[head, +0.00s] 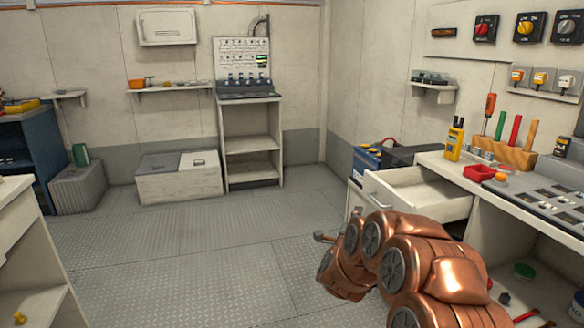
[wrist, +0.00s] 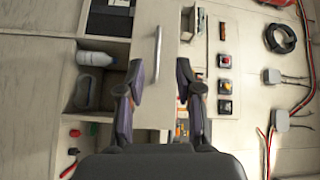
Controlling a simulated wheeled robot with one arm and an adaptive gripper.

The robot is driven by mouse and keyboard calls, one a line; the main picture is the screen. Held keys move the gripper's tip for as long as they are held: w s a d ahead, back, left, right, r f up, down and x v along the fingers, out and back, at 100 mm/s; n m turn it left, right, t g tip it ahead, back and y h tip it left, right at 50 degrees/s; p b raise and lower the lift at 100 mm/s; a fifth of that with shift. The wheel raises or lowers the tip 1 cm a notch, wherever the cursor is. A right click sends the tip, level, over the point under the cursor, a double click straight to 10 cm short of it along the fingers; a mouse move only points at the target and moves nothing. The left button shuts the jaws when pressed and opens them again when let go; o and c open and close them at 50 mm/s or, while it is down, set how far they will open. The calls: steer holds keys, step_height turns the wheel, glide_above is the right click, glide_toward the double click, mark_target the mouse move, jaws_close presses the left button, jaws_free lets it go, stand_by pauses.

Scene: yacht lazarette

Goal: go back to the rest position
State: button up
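My copper-coloured arm (head: 410,265) is folded low at the right of the head view, in front of the workbench. My gripper (wrist: 160,80) shows in the wrist view with its two dark fingers spread apart. Nothing is held between them. A pale drawer front with a metal bar handle (wrist: 157,55) lies beyond the fingers; they do not grip the handle. In the head view my gripper cannot be made out clearly.
A drawer (head: 425,190) stands pulled out from the bench, close behind my arm. The metal floor (head: 190,245) is clear in the middle. A low white locker (head: 180,180) and a shelf unit (head: 250,145) stand at the back wall, a blue cabinet (head: 35,150) at left.

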steer(key=s+a+r+n+g+y+p, duration=0.3)
steer(key=s+a+r+n+y+p, duration=0.2)
steer(key=a+r+n+y+p, duration=0.35)
steer(key=s+a+r+n+g+y+p, duration=0.1)
steer(key=s+a+r+n+g+p, duration=0.15)
steer(key=s, duration=0.35)
steer(key=s+a+r+n+g+y+p, duration=0.1)
steer(key=s+a+r+n+g, duration=0.15)
steer(key=s, duration=0.25)
steer(key=s+d+r+n+g+p, duration=0.2)
steer(key=s+r+g+p, duration=0.1)
steer(key=s, duration=1)
steer(key=s+d+r+n+g+h+p, duration=0.1)
steer(key=s+d+r+n+g+p, duration=0.1)
steer(key=s, duration=1.2)
steer(key=s+d+r+n+g+h+p, duration=0.1)
steer(key=s+p, duration=0.6)
steer(key=s, duration=0.7)
step_height(320, 180, up, 3)
steer(key=d+n+g, duration=0.1)
steer(key=n+g, duration=0.1)
steer(key=g, duration=0.2)
steer(key=shift+s+d+r+n, duration=0.15)
steer(key=shift+d+r+n, duration=0.05)
steer(key=shift+d+n, duration=0.2)
steer(key=shift+o, duration=0.8)
steer(key=shift+h, duration=0.25)
